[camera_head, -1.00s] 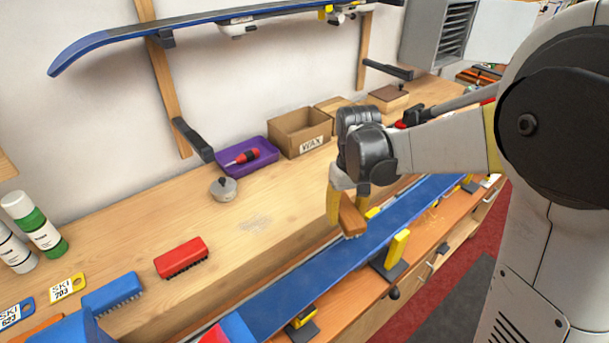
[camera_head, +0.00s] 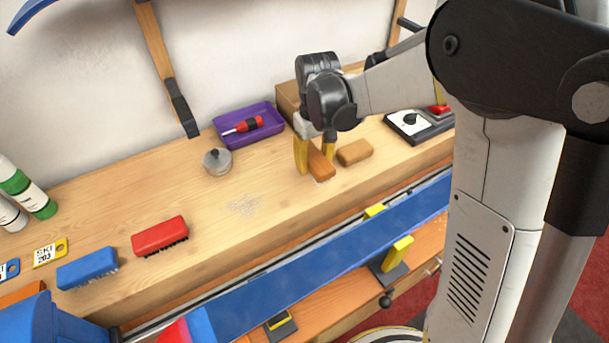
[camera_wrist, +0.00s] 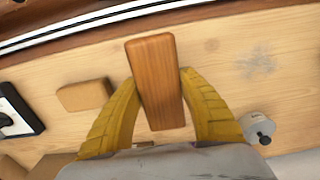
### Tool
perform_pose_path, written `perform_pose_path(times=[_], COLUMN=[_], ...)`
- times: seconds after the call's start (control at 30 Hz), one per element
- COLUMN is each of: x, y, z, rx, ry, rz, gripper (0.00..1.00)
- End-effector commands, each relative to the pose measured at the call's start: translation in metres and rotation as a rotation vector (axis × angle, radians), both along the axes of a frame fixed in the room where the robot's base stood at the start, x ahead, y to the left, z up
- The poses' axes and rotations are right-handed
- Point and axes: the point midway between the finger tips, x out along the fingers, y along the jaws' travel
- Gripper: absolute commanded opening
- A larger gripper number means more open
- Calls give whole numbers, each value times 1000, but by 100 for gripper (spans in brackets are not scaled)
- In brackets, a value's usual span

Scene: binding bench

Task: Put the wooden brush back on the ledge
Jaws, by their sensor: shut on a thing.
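My gripper (camera_head: 315,157) is shut on the wooden brush (camera_head: 320,165), its yellow fingers on both sides of the block. The brush is over the wooden ledge (camera_head: 235,235), between the round metal pot and a tan block. In the wrist view the brush (camera_wrist: 157,80) lies between the fingers (camera_wrist: 155,100), its long plain wooden top facing the camera. Its underside is hidden there, and I cannot tell whether it touches the ledge.
A tan block (camera_head: 354,152) lies close right of the brush. Left are a metal pot (camera_head: 217,161), a purple tray (camera_head: 276,118) with a screwdriver, a red brush (camera_head: 160,236) and a blue brush (camera_head: 88,268). A blue ski (camera_head: 330,255) runs along the front.

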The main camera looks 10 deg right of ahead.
Motion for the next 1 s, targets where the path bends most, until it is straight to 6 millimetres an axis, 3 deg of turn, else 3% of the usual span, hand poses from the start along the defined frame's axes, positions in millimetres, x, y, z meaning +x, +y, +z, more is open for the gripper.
perform_pose_path(times=[0.2, 0.33, 0.53, 0.93, 0.97, 1.0], x=[17, 19, 18, 18, 18, 18], y=[21, 23, 22, 22, 22, 22], z=[-17, -25, -56, -62, -61, -61], rx=[0, 0, 0, 0, 0, 0], ry=[0, 0, 0, 0, 0, 0], rz=[-1, -2, -2, -2, -2, -2], gripper=[6, 6, 6, 6, 51, 63])
